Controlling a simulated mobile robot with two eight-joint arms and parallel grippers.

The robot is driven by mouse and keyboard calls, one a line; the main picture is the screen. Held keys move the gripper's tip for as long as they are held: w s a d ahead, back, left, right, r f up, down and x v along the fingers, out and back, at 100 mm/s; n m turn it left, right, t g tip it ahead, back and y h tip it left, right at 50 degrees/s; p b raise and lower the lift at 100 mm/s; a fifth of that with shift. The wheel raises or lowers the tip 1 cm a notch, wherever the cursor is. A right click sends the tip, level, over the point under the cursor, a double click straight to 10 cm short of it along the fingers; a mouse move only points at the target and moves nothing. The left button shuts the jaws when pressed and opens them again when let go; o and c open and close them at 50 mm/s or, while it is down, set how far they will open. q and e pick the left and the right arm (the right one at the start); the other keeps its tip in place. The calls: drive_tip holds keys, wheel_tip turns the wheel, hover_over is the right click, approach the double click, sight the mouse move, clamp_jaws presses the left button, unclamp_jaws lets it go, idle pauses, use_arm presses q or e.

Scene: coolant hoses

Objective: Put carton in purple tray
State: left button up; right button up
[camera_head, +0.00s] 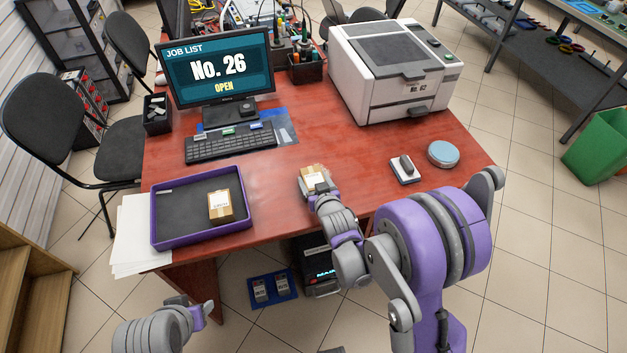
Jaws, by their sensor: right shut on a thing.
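The purple tray (174,243) lies on the left front of the red table, with a dark inner floor. One small brown carton (221,206) with a white label stands inside it, toward its right side. A second brown carton (313,174) is at my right gripper (314,188), to the right of the tray over the table. My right gripper is shut on this carton, and its fingers and wrist hide part of it. I cannot tell whether the carton touches the table. My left gripper (207,312) is low at the left, in front of the table, and its fingers are unclear.
A keyboard (231,142) and a monitor (218,70) stand behind the tray. A white printer (392,75) fills the back right. A small device (405,169) and a round blue tin (443,153) lie at the right. White paper (135,236) lies left of the tray. Bare tabletop separates tray and held carton.

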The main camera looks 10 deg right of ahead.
drive_tip(key=shift+f, duration=0.2)
drive_tip(key=o, duration=1.3)
drive_tip(key=shift+r, duration=0.1)
